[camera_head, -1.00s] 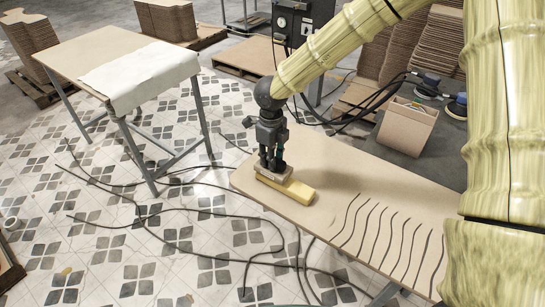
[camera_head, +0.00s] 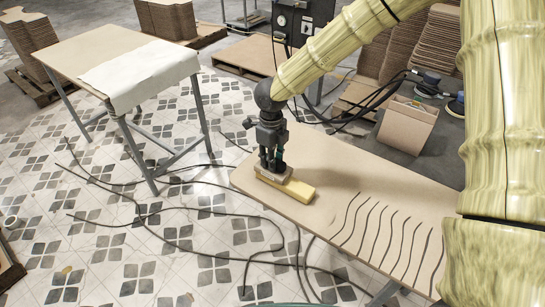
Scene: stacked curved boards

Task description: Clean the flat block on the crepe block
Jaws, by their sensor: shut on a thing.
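My gripper (camera_head: 271,168) points straight down at the left end of the wooden work table (camera_head: 330,162). It is shut on the flat block (camera_head: 275,179), a thin grey-tan block held level. The crepe block (camera_head: 301,192), a pale yellow bar, lies on the table under the flat block, its right end sticking out. The flat block seems to rest on the crepe block, but I cannot tell for sure if they touch. The fingers hide part of the flat block.
Several dark wavy lines (camera_head: 391,236) run across the table's right part. A brown open box (camera_head: 407,125) and hoses stand behind it. Another table (camera_head: 80,52) with a white sheet (camera_head: 140,72) stands at the left. Black cables (camera_head: 190,235) lie on the tiled floor.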

